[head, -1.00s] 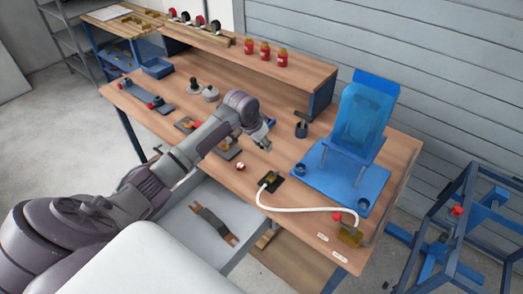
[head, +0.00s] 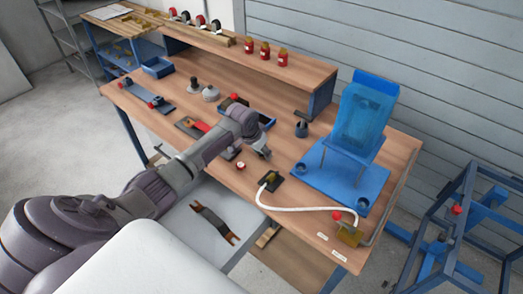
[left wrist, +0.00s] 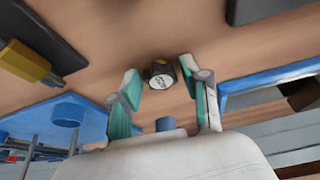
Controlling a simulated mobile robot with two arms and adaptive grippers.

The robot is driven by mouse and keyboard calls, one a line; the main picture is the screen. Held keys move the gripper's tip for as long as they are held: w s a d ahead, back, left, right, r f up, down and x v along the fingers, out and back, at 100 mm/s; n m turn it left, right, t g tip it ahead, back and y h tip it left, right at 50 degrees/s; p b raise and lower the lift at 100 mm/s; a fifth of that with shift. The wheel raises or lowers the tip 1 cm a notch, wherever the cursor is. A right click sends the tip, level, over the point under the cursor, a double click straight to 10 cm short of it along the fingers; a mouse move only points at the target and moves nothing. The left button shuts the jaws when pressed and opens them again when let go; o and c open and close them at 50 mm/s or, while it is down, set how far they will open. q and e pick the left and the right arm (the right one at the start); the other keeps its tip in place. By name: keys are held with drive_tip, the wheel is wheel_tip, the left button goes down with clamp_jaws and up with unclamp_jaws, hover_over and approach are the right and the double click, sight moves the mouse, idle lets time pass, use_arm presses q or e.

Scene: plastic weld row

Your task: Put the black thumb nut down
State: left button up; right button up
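My left gripper (head: 265,154) hangs over the middle of the bench, near its front half, in the head view. In the left wrist view its two teal-padded fingers (left wrist: 160,75) stand either side of the black thumb nut (left wrist: 160,74). The nut is small and dark, with white lettering on its face and a brass-coloured spot. The fingertips meet its sides, and bare wood shows behind it. The nut cannot be made out in the head view, and its height over the bench is hard to tell. My right gripper is out of view.
A blue fixture plate (head: 312,183) with a tilted blue seat stands to the right. A black block with a brass connector (head: 270,180) and white cable lies in front. A red-and-white knob (head: 240,166) sits near the gripper. A blue tray (head: 267,121) is partly behind my arm.

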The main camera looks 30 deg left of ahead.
use_arm(q)
drive_tip(key=shift+o, duration=0.7)
drive_tip(key=shift+r, duration=0.25)
drive_tip(key=v, duration=1.2)
